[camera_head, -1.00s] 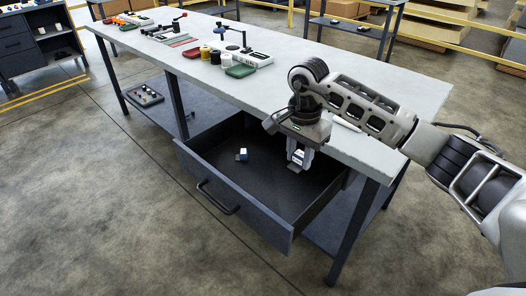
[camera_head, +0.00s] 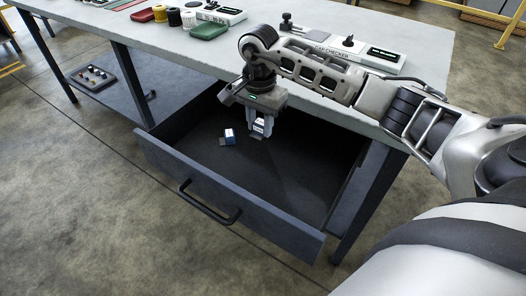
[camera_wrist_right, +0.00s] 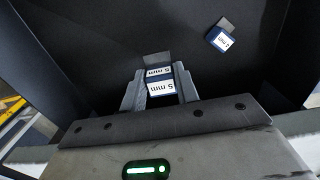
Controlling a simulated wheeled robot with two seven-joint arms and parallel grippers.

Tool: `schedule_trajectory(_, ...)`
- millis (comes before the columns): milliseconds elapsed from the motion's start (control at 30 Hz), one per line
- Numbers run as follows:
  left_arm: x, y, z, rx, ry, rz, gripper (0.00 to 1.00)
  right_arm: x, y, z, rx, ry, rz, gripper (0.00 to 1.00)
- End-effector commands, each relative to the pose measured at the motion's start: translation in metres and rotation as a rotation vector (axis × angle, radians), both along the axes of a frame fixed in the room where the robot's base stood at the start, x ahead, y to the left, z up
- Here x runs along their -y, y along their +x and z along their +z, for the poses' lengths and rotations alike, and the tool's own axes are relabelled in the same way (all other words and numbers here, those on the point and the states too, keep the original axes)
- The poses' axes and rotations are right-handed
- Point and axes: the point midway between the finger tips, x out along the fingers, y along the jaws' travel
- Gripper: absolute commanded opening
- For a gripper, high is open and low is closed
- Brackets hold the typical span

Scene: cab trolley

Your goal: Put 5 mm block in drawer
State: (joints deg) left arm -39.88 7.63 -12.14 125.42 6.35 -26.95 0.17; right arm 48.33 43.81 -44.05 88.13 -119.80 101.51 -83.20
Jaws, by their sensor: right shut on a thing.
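The 5 mm block (camera_wrist_right: 160,87) is a small block with white "5 mm" labels, held between the fingers of my right gripper (camera_wrist_right: 160,92) in the right wrist view. In the head view my right gripper (camera_head: 260,130) points down inside the open drawer (camera_head: 225,205), with the white-labelled block between its fingers. Whether the block touches the drawer floor cannot be told. A second small blue and white block (camera_head: 229,136) lies on the drawer floor left of the gripper; it also shows in the right wrist view (camera_wrist_right: 220,39). My left gripper is not in view.
The drawer hangs open under a grey workbench (camera_head: 180,50). A green box (camera_head: 209,30), spools and a checker plate (camera_head: 385,57) stand on the bench top. A control panel (camera_head: 92,77) lies on the lower shelf. The drawer's front floor is clear.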

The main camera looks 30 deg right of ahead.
Motion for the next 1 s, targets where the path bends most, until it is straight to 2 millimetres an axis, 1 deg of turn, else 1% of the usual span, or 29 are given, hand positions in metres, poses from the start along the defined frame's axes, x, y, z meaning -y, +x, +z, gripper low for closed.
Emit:
schedule_trajectory(33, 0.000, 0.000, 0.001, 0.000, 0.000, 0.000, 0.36, 0.000, -0.001, -0.011, -0.005, 0.000, 0.000, 0.06)
schedule_trajectory(100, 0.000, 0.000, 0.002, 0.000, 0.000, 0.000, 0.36, 0.000, -0.001, -0.024, -0.006, 0.001, -0.002, 0.06)
schedule_trajectory(200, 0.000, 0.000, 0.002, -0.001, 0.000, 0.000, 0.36, -0.001, -0.001, -0.039, -0.004, 0.002, 0.000, 0.06)
schedule_trajectory(367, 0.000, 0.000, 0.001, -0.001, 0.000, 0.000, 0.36, 0.000, -0.001, -0.050, -0.002, 0.000, -0.001, 0.06)
schedule_trajectory(600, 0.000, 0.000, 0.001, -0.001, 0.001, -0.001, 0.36, 0.000, -0.001, -0.081, -0.002, 0.000, -0.002, 0.06)
schedule_trajectory(667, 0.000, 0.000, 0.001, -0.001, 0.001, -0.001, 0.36, 0.000, 0.000, -0.084, -0.001, 0.001, 0.000, 0.06)
schedule_trajectory(867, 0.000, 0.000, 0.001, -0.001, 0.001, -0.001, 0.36, 0.000, 0.000, -0.084, 0.000, 0.000, 0.000, 0.06)
schedule_trajectory(967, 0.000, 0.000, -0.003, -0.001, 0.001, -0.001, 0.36, 0.000, 0.000, -0.088, 0.000, -0.001, 0.000, 0.06)
schedule_trajectory(1000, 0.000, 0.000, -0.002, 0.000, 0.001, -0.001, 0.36, 0.000, 0.000, -0.087, -0.001, -0.001, 0.000, 0.36)
